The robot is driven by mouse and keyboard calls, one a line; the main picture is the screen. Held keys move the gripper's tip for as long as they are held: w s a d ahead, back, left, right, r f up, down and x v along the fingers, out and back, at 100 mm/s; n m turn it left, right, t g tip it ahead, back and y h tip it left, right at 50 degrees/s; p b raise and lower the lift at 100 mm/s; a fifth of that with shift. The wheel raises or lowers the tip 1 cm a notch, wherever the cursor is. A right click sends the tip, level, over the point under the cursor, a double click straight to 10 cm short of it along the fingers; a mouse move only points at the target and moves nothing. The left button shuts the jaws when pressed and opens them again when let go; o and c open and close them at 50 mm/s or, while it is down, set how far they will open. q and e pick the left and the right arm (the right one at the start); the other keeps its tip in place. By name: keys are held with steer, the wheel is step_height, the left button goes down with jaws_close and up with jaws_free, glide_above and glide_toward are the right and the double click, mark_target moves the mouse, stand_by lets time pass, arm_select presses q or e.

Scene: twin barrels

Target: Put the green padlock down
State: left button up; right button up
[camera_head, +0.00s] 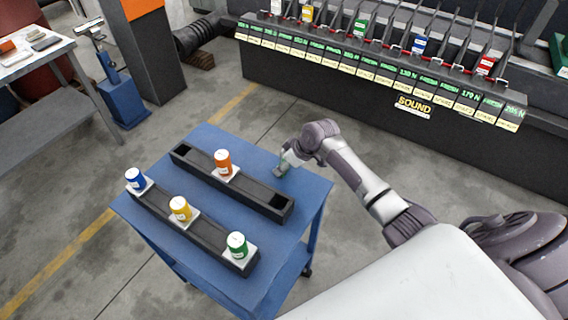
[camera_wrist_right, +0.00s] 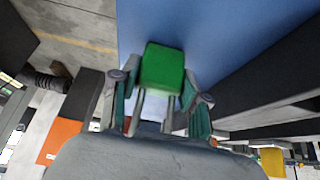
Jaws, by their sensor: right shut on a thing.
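The green padlock (camera_wrist_right: 162,67) is a green block with rounded edges in the right wrist view. My right gripper (camera_wrist_right: 160,100) is shut on it, with a finger on each side. In the head view my right gripper (camera_head: 282,168) is low over the far right part of the blue cart top (camera_head: 212,140), beside the far black rack. The padlock is too small there to make out clearly. I cannot tell if it touches the cart top. My left gripper is not in view.
A far black rack (camera_head: 252,190) holds an orange cylinder (camera_head: 223,160). A near rack (camera_head: 208,243) holds blue (camera_head: 135,178), yellow (camera_head: 180,208) and green (camera_head: 237,243) cylinders. Behind stands a long dark labelled bench (camera_head: 330,85). The cart top's right edge is bare.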

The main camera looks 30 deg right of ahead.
steer(key=shift+f, duration=0.2)
steer(key=o, duration=1.1)
steer(key=shift+c, duration=0.2)
steer(key=shift+r, duration=0.1)
steer(key=shift+r, duration=0.15)
steer(key=v, duration=1.2)
steer(key=shift+b, duration=0.4)
